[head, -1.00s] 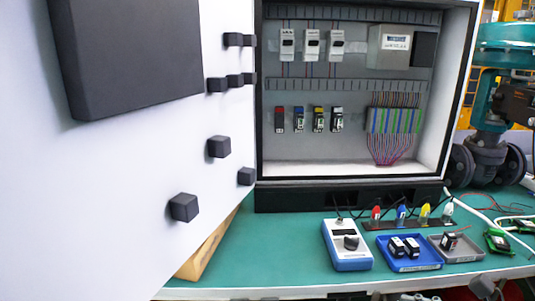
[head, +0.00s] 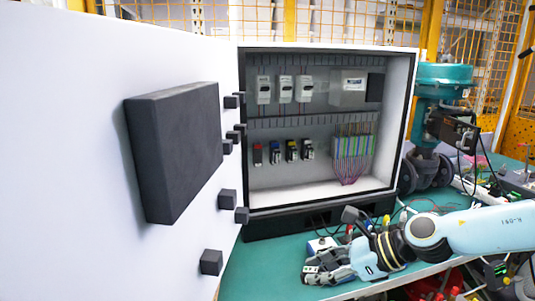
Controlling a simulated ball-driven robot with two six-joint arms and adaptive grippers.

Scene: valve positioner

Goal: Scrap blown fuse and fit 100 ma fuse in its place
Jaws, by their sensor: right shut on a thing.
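Several small fuse holders stand in a row on the lower rail inside the open cabinet: a red-topped one (head: 257,155), a blue-topped one (head: 275,154), a yellow-topped one (head: 292,150) and a pale-topped one (head: 307,149). My right gripper (head: 311,273) reaches in from the right, low over the green bench in front of the cabinet. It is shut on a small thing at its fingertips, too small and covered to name. The blue and grey trays with fuse parts are hidden behind my right arm. My left gripper is not in view.
The white cabinet door (head: 170,60) with a dark box (head: 175,150) fills the left. The meter (head: 321,244) is mostly covered by my right gripper. A teal valve actuator (head: 443,85) stands at right. Green bench (head: 265,255) is bare left of the gripper.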

